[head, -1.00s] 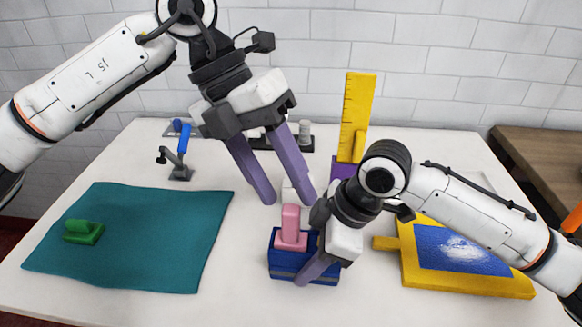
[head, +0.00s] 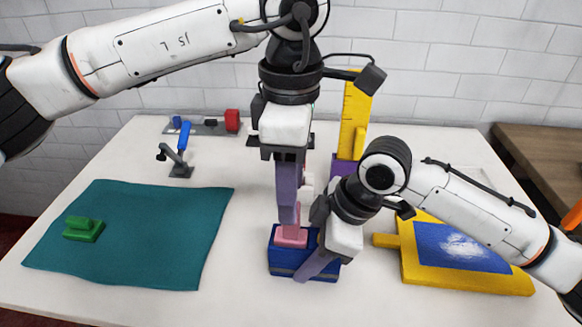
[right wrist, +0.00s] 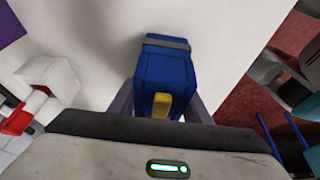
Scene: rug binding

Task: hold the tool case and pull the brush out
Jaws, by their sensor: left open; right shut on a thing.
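The tool case (head: 285,265) is a blue box with a grey band, on the near middle of the white table. It also shows in the right wrist view (right wrist: 165,65), with a yellow piece on it. The brush (head: 291,238) has a pink handle standing up from the case; its lower part is hidden inside. My right gripper (head: 308,266) is shut on the case from the right. My left gripper (head: 289,215) points down over the case, open, at the brush handle. Its fingers hide most of the handle; I cannot tell whether they touch it.
A teal cloth (head: 150,245) with a green block (head: 83,229) lies left. A yellow ruler (head: 354,110) stands in a purple holder (head: 342,168) behind my right arm. A yellow-framed blue panel (head: 410,262) lies right. A blue-handled clamp (head: 181,160) stands at the back left.

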